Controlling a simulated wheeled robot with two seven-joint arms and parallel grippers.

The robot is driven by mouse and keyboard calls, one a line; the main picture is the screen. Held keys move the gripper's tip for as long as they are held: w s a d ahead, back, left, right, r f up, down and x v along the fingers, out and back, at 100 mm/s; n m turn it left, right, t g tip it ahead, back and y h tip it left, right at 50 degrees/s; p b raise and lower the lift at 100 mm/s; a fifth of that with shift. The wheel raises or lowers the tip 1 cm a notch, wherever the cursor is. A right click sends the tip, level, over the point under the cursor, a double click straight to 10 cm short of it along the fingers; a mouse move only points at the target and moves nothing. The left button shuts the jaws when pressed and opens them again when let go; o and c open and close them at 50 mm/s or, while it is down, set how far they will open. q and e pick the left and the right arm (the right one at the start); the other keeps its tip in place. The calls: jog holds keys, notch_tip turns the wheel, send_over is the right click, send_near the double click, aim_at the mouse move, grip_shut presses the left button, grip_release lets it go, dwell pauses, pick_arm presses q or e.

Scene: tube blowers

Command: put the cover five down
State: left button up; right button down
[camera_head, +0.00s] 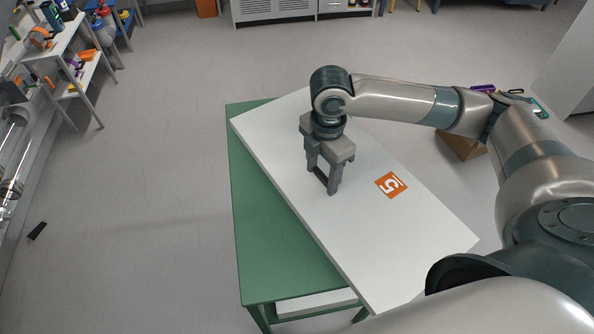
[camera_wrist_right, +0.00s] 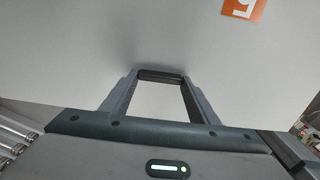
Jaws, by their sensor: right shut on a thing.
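The cover five is a large white flat board (camera_head: 410,235) with an orange label (camera_head: 391,185) bearing a 5. It lies over a green table (camera_head: 262,240), turned at an angle to it; I cannot tell whether it touches the tabletop. My right gripper (camera_head: 324,186) points down at the board's left-middle part. Its two fingers are apart, with a dark bar, apparently the cover's handle (camera_wrist_right: 160,76), between their tips, and it is shut on this. The board and part of the label also show in the right wrist view. My left gripper is not in view.
A white shelf (camera_head: 52,50) with bottles and small items stands at the upper left. A small black object (camera_head: 37,231) lies on the floor at left. A cardboard box (camera_head: 462,146) stands behind my right arm. The floor left of the table is mostly clear.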

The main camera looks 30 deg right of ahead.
aim_at(288, 158)
jog(key=w+a+f+p, duration=0.1)
jog(key=w+f, duration=0.1)
jog(key=w, duration=0.1)
jog(key=w+a+f+p, duration=0.1)
jog(key=w+f, duration=0.1)
jog(key=w, duration=0.2)
jog(key=w+a+f+p, duration=0.1)
jog(key=w+a+f, duration=0.1)
jog(key=w, duration=0.1)
jog(key=shift+w+a+f, duration=0.1)
jog(key=shift+w+f, duration=0.2)
jog(key=shift+f, duration=0.05)
jog(key=shift+f+p, duration=1.1)
jog(key=shift+f, duration=0.95)
jog(key=c, duration=0.7)
grip_release()
jog(key=shift+r, duration=0.1)
